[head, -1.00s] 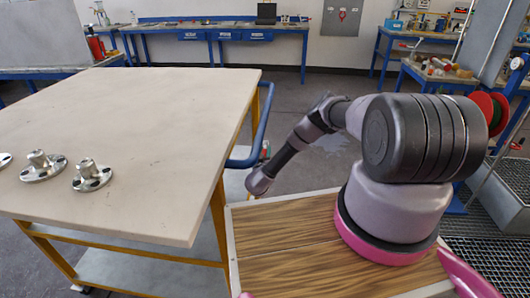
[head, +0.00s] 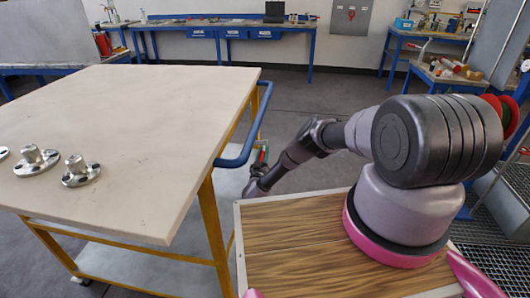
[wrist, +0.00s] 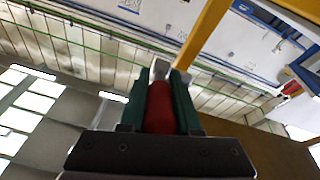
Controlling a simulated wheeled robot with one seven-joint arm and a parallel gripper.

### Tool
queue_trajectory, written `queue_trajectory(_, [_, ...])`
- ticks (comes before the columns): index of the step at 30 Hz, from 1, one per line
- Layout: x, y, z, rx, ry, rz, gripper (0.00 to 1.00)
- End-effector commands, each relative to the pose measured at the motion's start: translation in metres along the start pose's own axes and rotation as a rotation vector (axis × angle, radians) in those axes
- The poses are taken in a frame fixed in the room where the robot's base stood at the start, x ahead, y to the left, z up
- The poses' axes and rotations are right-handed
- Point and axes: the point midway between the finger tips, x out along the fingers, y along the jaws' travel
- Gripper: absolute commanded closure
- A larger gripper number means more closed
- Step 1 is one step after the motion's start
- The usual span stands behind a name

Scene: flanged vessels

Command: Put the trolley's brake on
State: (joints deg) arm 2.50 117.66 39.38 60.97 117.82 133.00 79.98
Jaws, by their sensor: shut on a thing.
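The trolley (head: 130,110) has a pale top, a yellow frame and a blue push handle (head: 240,158) on its right side. My gripper (head: 262,156) is beside that handle, low at the trolley's right end, small and partly hidden in the head view. In the wrist view my gripper (wrist: 161,82) has its green-lined fingers shut on a red piece (wrist: 159,108), which looks like the brake lever's grip. A yellow frame bar (wrist: 204,33) passes just beyond the fingertips. The lever's mounting and its set position cannot be made out.
Several metal flanged parts (head: 80,171) stand on the trolley top at the left. A lower shelf (head: 140,265) shows beneath. Blue workbenches (head: 230,30) line the back wall. Grey floor (head: 300,110) is open behind my arm.

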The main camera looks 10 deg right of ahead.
Motion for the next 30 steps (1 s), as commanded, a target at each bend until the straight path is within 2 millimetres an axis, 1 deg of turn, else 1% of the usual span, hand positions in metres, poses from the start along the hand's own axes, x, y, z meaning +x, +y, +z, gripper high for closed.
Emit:
queue_trajectory(1, [-0.0052,-0.0007,0.006,-0.01,0.014,-0.001,1.0])
queue_trajectory(4, [-0.0059,-0.0008,0.0092,-0.011,0.049,0.008,1.0])
queue_trajectory(10, [-0.0039,-0.0004,0.008,0.0,0.101,0.025,1.0])
queue_trajectory(20, [-0.0029,0.0004,0.0073,0.004,0.107,0.029,1.0])
queue_trajectory(21, [-0.0029,0.0003,0.0072,0.004,0.107,0.029,0.61])
queue_trajectory(23, [-0.0028,0.0002,0.007,0.004,0.107,0.029,0.39])
queue_trajectory(30, [-0.001,-0.0004,0.0052,0.005,0.11,0.03,0.39])
